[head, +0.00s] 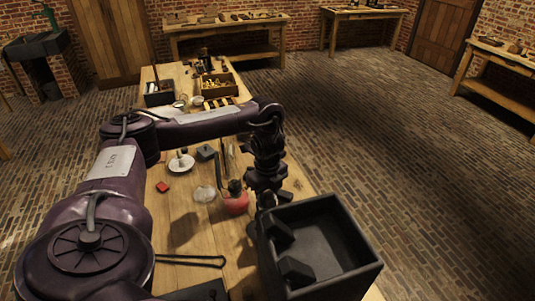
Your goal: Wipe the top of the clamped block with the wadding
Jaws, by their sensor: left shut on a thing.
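My left gripper (264,205) points down over the workbench, just right of a round red vessel (236,203) with a dark top. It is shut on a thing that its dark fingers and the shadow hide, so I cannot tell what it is. I cannot pick out the wadding or the clamped block for certain. A small pale round thing (204,194) lies on the bench left of the red vessel; I cannot tell what it is. My right gripper is not in view.
A large open black box (345,225) stands at the near right, close to my left gripper, with dark blocks at its left side. Wooden trays stand farther back.

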